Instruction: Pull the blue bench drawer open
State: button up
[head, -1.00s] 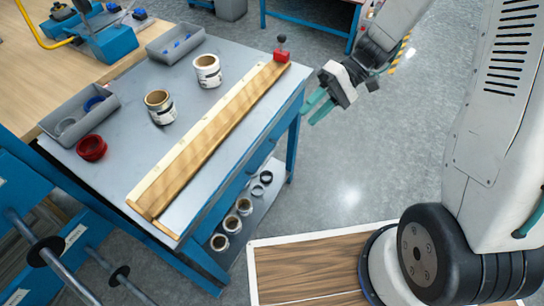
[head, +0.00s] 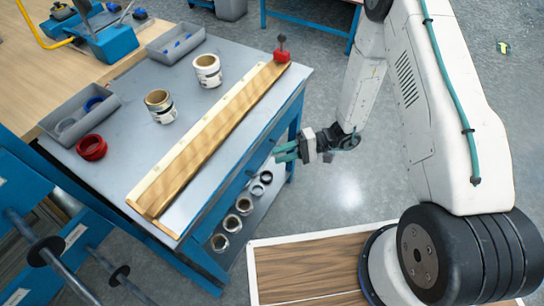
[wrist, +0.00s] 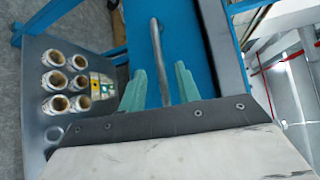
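The blue drawer front (wrist: 190,50) fills the middle of the wrist view, with a grey bar handle (wrist: 157,50) on it. In the head view the blue drawer front (head: 262,145) lies along the bench's right side, under the grey top, and looks flush with it. My gripper (head: 281,152) is beside this side of the bench. In the wrist view my gripper (wrist: 160,85) is open, with its teal fingers apart on either side of the handle's line. The handle shows between them, with a gap to each finger; I cannot tell how deep it sits.
On the bench top (head: 120,150) are a long wooden strip (head: 205,140), two cans (head: 207,70), red rings (head: 92,147) and grey bins (head: 175,42). Several rolls (head: 233,222) stand on the lower shelf. Open floor (head: 330,195) lies right of the bench.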

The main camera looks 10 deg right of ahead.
jog(key=a, duration=0.3)
jog(key=shift+s+a+f, duration=0.2)
jog(key=shift+s+f, duration=0.05)
jog(key=shift+c, duration=0.3)
grip_shut()
jog(key=shift+s, duration=0.1)
